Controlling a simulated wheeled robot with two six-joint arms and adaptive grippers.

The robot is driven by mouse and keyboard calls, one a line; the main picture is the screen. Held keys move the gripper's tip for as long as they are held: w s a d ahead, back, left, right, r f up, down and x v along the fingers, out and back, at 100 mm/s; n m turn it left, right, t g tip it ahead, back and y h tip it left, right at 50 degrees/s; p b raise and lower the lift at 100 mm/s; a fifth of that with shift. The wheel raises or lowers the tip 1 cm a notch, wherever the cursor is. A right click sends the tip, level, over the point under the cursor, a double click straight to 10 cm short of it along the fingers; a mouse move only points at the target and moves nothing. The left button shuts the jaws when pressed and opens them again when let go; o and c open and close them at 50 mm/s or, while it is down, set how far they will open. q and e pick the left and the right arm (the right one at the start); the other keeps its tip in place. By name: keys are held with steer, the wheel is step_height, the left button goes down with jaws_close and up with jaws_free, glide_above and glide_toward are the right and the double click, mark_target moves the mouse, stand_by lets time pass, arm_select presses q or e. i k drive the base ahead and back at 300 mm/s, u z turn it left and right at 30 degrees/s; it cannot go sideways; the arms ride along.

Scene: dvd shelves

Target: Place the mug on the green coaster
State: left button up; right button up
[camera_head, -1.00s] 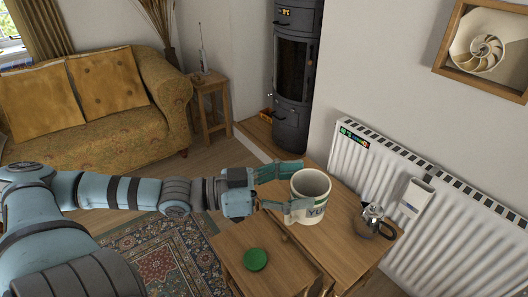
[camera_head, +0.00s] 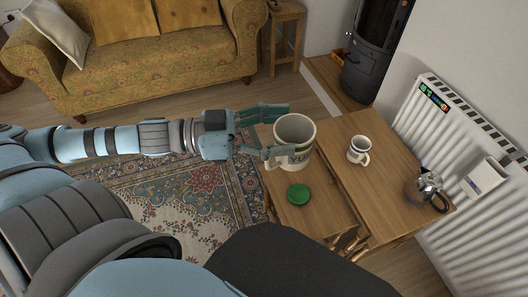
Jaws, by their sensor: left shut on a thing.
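A large white mug (camera_head: 304,146) with dark bands and lettering is in the head view, upright. My left gripper (camera_head: 290,129) is shut on it from the left, one finger on its far side and one on its near side. The mug is over the left wooden table, up and slightly left of the green coaster in the picture. The round green coaster (camera_head: 298,194) lies flat and bare on that table. My right gripper is not in view.
A smaller white mug (camera_head: 358,150) and a metal coffee pot (camera_head: 427,188) stand on the adjoining wooden table (camera_head: 375,200). A white radiator (camera_head: 450,140) is at the right. A patterned rug (camera_head: 190,205) covers the floor at left, before a sofa (camera_head: 175,60).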

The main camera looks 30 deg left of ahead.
mark_target(300, 196)
steer(key=u, duration=1.5)
steer(key=k, duration=0.9)
steer(key=z, duration=1.65)
